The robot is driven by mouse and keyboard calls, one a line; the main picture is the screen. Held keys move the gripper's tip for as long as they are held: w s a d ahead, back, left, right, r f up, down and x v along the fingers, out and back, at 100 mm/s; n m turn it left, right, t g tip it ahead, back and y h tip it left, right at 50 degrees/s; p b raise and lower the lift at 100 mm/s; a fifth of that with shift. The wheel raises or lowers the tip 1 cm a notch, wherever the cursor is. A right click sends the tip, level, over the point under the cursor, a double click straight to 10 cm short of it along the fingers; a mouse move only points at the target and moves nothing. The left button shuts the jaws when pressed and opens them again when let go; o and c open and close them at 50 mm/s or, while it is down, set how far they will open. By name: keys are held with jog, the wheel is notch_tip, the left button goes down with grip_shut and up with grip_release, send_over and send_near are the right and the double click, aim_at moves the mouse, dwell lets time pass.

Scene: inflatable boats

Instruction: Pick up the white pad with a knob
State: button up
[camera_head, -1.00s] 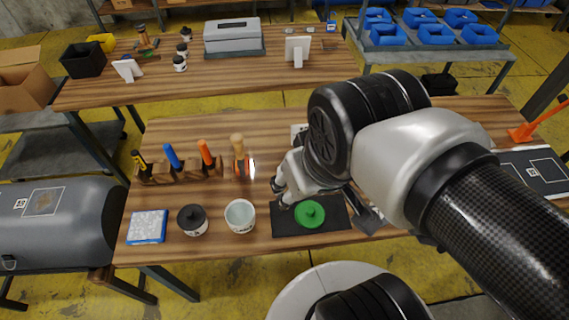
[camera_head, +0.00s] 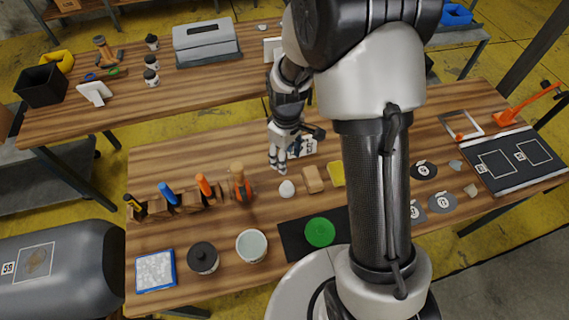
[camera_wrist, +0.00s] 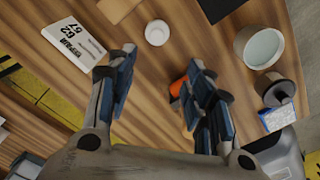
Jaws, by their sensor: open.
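The white pad (camera_head: 287,188) is a small round piece lying on the wooden table, just left of a tan block. It also shows in the wrist view as a white disc (camera_wrist: 157,32) at the top, ahead of the fingertips. Its knob is hard to make out at this size. My gripper (camera_head: 278,166) is above the table, just behind and slightly left of the white pad in the head view. In the wrist view my gripper (camera_wrist: 160,75) has its fingers spread with nothing between them but table surface and part of an orange tool beneath.
A tan block (camera_head: 313,180) and a yellow piece (camera_head: 337,173) lie right of the pad. A printed white card (camera_head: 302,147) lies behind. The tool rack (camera_head: 180,205) stands left. A green knobbed disc (camera_head: 320,232) rests on a black mat (camera_head: 292,240) in front.

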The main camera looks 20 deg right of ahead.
jog(key=b, duration=0.3)
send_over(287, 184)
jog(key=f, duration=1.1)
jog(key=shift+s+a+f, duration=0.15)
jog(key=shift+s+a, duration=0.05)
jog(key=shift+s, duration=0.05)
jog(key=shift+w+d+f+b, duration=0.15)
jog(key=shift+f+b, duration=0.2)
jog(key=shift+f, duration=1.2)
jog(key=shift+w+d+f+b, duration=0.15)
jog(key=shift+f+b, duration=0.15)
jog(key=shift+f, duration=1.2)
jog(key=shift+a, duration=0.1)
jog(key=shift+c, duration=0.6)
grip_shut()
